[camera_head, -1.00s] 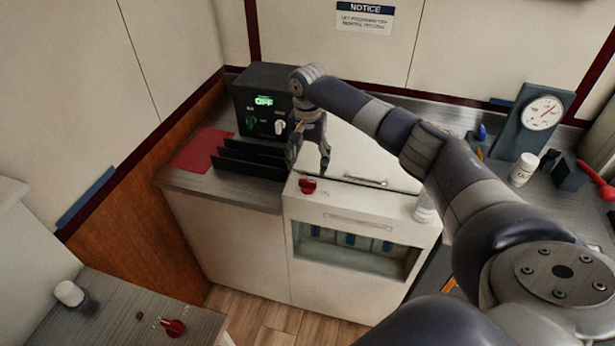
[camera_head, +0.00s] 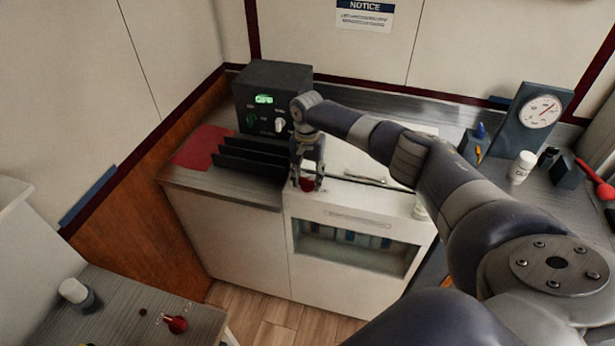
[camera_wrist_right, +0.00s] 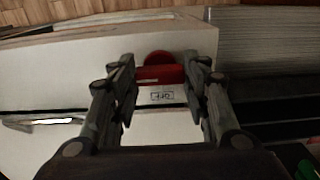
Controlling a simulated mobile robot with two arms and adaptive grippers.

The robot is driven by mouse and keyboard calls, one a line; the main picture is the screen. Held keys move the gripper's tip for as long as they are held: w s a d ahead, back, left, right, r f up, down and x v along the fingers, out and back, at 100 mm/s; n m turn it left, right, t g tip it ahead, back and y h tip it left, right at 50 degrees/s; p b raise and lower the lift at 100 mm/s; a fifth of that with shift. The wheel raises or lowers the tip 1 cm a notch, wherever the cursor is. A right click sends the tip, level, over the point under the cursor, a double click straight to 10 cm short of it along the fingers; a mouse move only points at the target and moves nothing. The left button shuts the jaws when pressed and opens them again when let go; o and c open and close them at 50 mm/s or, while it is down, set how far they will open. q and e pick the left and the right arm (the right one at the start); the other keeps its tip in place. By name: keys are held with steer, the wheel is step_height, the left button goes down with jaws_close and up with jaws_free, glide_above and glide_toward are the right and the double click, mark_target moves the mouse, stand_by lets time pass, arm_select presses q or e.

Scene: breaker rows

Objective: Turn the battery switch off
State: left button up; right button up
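A red rotary switch (camera_head: 307,184) sits on the top of the white cabinet, partly hidden by my right gripper. In the right wrist view the red switch (camera_wrist_right: 160,74) lies between the two fingers, near a small label (camera_wrist_right: 162,96) too blurred to read. My right gripper (camera_head: 307,180) points down over it, fingers apart on either side; whether they touch it I cannot tell. The fingers also show in the wrist view (camera_wrist_right: 164,78). A second red switch (camera_head: 176,324) is on the lower left counter. My left gripper is not in view.
A black box (camera_head: 271,92) with a green display and knobs stands behind dark upright plates (camera_head: 250,158). A red mat (camera_head: 202,148) lies left of them. A gauge stand (camera_head: 533,118) and white bottle (camera_head: 522,166) are at the right. A white cup (camera_head: 75,292) stands lower left.

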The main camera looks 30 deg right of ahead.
steer(key=shift+n, duration=0.4)
steer(key=n+p, duration=0.1)
steer(key=n, duration=0.7)
steer(key=shift+a, duration=0.1)
steer(key=n, duration=0.4)
steer(key=shift+n, duration=0.4)
steer(key=n, duration=0.4)
steer(key=shift+n, duration=0.4)
steer(key=o, duration=1.1)
steer(key=shift+c, duration=0.2)
